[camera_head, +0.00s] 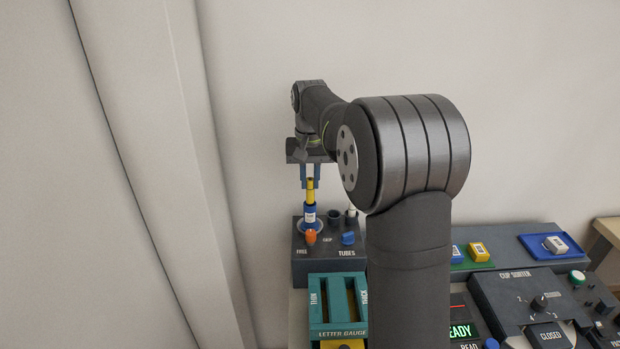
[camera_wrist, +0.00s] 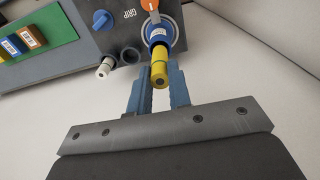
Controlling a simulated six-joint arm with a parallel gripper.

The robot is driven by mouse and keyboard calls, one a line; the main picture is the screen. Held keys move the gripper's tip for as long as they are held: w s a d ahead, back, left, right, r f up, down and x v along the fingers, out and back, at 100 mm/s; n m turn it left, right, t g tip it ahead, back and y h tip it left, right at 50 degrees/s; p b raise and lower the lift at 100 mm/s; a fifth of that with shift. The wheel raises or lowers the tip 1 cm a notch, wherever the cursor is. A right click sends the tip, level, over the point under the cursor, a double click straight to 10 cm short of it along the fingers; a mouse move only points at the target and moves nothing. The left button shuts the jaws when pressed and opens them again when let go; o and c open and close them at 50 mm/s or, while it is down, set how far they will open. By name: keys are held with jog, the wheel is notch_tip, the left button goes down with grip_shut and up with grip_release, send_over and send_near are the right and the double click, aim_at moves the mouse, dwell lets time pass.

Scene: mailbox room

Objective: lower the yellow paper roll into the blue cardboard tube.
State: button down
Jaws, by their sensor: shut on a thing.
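The yellow paper roll (camera_head: 310,191) is upright between the two blue-grey fingers of my gripper (camera_head: 310,184), which is shut on it. The blue cardboard tube (camera_head: 310,211), with a white label, stands directly below in the left holder of the tubes box. In the wrist view the roll (camera_wrist: 160,67) lines up with the tube (camera_wrist: 157,33), between my gripper's fingers (camera_wrist: 158,74). The roll's lower end meets or overlaps the tube's mouth; I cannot tell how far inside it is.
The dark tubes box (camera_head: 318,270) carries an orange knob (camera_head: 310,237), a blue grip knob (camera_head: 348,238), an empty dark tube (camera_wrist: 130,55) and a white roll (camera_wrist: 106,67). A teal letter gauge (camera_head: 322,316) stands in front. A wall is close behind.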

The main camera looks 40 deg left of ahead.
aim_at(310, 201)
jog(key=shift+f, duration=0.25)
jog(key=shift+f, duration=1.45)
jog(key=c, duration=1)
grip_release()
jog(key=shift+r, duration=0.1)
jog(key=shift+r, duration=2.9)
